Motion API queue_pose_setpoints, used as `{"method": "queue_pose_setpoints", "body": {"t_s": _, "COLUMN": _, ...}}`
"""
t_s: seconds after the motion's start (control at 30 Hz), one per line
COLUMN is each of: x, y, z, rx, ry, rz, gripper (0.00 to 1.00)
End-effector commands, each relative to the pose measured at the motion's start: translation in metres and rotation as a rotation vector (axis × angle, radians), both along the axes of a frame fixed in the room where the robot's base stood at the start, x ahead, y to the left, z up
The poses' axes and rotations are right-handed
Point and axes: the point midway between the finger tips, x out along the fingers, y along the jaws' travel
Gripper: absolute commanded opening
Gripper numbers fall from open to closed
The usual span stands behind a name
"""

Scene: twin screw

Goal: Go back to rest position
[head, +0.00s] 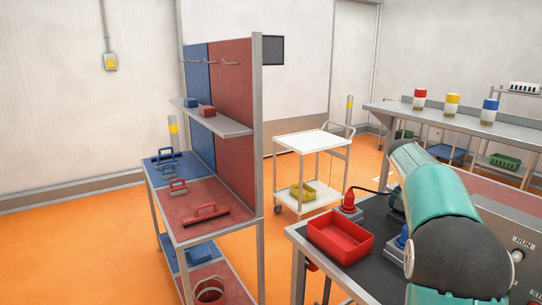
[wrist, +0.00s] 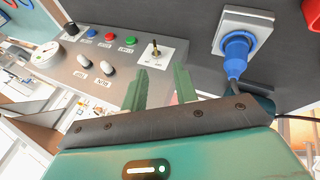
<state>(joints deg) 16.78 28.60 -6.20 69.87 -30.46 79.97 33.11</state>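My gripper (wrist: 160,82) shows in the wrist view with its two green fingers apart and nothing between them. A grey control box (wrist: 95,65) lies beyond the fingertips. A white plate with a small switch (wrist: 154,52) on it shows in line with the gap, apart from the fingers as far as I can see. A blue plug (wrist: 238,48) sits in a grey socket to the right, with a dark cable. In the head view my teal arm reaches over the workbench at the right, and my gripper is out of sight there.
The dark workbench (head: 377,288) holds a red bin (head: 340,238) and a red plug (head: 348,201) beside my arm. A shelf (head: 450,122) with several coloured containers stands behind. A white cart (head: 312,141) and a red-blue tool rack (head: 232,105) stand left, with orange floor free between.

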Motion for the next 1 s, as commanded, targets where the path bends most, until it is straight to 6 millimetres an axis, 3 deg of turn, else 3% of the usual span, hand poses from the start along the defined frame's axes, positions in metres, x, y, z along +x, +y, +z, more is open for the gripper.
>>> {"method": "queue_pose_setpoints", "body": {"t_s": 0.2, "x": -0.038, "y": 0.076, "z": 0.031, "rx": 0.11, "ry": -0.069, "rz": 0.196, "gripper": 0.29}}
{"method": "queue_pose_setpoints", "body": {"t_s": 0.47, "x": -0.097, "y": 0.163, "z": 0.043, "rx": 0.218, "ry": -0.151, "rz": 0.434, "gripper": 0.29}}
{"method": "queue_pose_setpoints", "body": {"t_s": 0.77, "x": -0.18, "y": 0.251, "z": 0.027, "rx": 0.308, "ry": -0.249, "rz": 0.698, "gripper": 0.29}}
{"method": "queue_pose_setpoints", "body": {"t_s": 1.0, "x": -0.247, "y": 0.305, "z": -0.008, "rx": 0.351, "ry": -0.325, "rz": 0.887, "gripper": 0.29}}
